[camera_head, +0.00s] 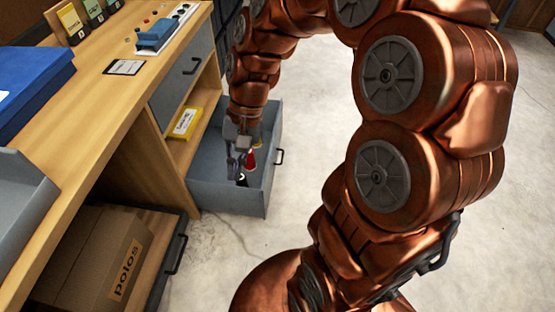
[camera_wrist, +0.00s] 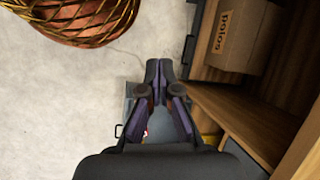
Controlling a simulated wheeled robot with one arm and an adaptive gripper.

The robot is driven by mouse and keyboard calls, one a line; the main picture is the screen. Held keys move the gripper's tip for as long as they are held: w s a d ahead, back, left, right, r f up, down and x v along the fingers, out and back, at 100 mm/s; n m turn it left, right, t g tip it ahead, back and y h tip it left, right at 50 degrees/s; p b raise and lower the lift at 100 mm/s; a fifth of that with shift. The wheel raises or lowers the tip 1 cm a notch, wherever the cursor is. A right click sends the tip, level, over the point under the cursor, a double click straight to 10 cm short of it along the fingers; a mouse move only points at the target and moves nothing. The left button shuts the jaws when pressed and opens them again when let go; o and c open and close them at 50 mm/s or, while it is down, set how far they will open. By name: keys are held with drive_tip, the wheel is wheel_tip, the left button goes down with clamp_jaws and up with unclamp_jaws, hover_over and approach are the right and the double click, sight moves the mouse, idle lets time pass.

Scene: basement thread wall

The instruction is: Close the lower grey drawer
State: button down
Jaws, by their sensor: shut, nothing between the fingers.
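The lower grey drawer (camera_head: 228,199) stands pulled out from the wooden workbench, with a black handle (camera_head: 280,157) on its front. Inside it I see a small red item (camera_head: 250,160) and a dark item with a white mark (camera_head: 241,178), both partly hidden. My gripper (camera_head: 236,174) points down over the drawer, its fingers shut and empty; I cannot tell if it touches anything. In the wrist view the shut fingertips (camera_wrist: 159,66) are in front of the drawer (camera_wrist: 155,125), which is mostly hidden behind the gripper.
The upper grey drawer (camera_head: 181,78) is shut. A yellow item (camera_head: 184,122) lies on the shelf beside the open drawer. A cardboard "polos" box (camera_head: 92,262) sits in a lower bay with a black-handled front (camera_head: 174,258). A blue box (camera_head: 30,85) is on the bench. Concrete floor (camera_head: 228,250) is clear.

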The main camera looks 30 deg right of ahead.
drive_tip(key=w+d+f+m+t+y+b, duration=0.25)
drive_tip(key=w+d+f+m, duration=0.35)
drive_tip(key=w, duration=0.3)
drive_tip(key=w+d+f+m+t+y+b, duration=0.1)
drive_tip(key=w+d+f+m+y+b, duration=0.2)
drive_tip(key=w+d+f, duration=0.45)
drive_tip(key=w+d+f+m+t+h+b, duration=0.1)
drive_tip(key=d+f+m+t+h+b, duration=0.1)
drive_tip(key=d+f+m, duration=0.65)
drive_tip(key=w+d+f+m+t+h+b, duration=0.1)
drive_tip(key=w+d+f+m+t+b, duration=0.2)
drive_tip(key=d+f, duration=1.05)
drive_tip(key=a+r+b+x, duration=0.1)
drive_tip(key=b+x, duration=0.3)
drive_tip(key=x, duration=0.7)
drive_tip(key=shift+w+a, duration=0.25)
drive_tip(key=shift+a, duration=0.5)
drive_tip(key=shift+r+m, duration=0.1)
drive_tip(key=shift+m, duration=0.15)
